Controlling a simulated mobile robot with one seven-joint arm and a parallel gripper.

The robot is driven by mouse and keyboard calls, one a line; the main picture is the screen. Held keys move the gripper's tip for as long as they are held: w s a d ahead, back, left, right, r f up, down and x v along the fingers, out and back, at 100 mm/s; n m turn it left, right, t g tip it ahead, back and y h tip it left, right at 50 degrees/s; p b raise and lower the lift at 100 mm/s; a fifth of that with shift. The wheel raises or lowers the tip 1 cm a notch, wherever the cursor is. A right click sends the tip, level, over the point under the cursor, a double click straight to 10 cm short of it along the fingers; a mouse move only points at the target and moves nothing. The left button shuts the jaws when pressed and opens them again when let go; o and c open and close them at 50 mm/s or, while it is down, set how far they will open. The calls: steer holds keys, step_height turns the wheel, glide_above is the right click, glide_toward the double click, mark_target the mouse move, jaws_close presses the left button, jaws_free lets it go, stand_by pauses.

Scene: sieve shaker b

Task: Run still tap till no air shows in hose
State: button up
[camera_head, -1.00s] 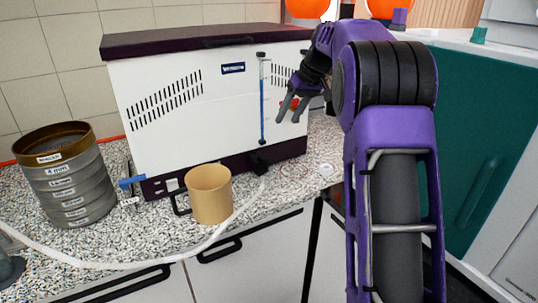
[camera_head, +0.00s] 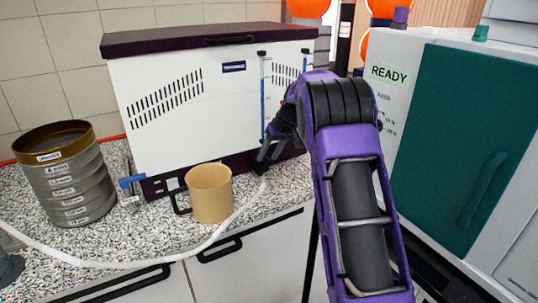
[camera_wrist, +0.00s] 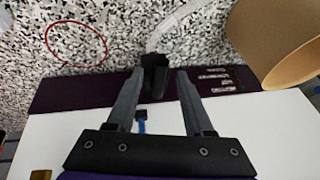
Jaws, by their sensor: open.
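The still (camera_head: 190,130) is a white box with a dark purple lid and base on the speckled counter. Its black tap (camera_wrist: 154,72) sits low on the front, at the right, and is partly hidden by my gripper in the head view. A pale hose (camera_head: 225,228) runs from the tap along the counter to the left; it also shows in the wrist view (camera_wrist: 178,24). I cannot tell whether air is in it. My gripper (camera_head: 263,163) is open, pointing down at the tap. In the wrist view its fingers (camera_wrist: 157,78) stand on either side of the tap; contact is unclear.
A tan beaker (camera_head: 209,193) stands just left of the tap, close to the hose. A sieve stack (camera_head: 68,180) is at the far left. A teal-doored cabinet (camera_head: 450,140) reads READY at right.

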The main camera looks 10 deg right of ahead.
steer(key=shift+f, duration=0.1)
jaws_close()
steer(key=shift+a, duration=0.1)
stand_by(0.4)
steer(key=shift+s+a+m+t+h+p, duration=0.1)
steer(key=shift+a+m+t+h, duration=0.25)
steer(key=shift+m, duration=0.7)
steer(key=shift+a+m+t+h+p, duration=0.1)
steer(key=shift+a+m+h, duration=0.4)
steer(key=shift+m, duration=0.6)
steer(key=shift+s+a+m+t+h+p, duration=0.1)
steer(key=shift+a+m+t+h, duration=0.3)
steer(key=shift+m, duration=0.65)
steer(key=shift+a, duration=0.1)
jaws_free()
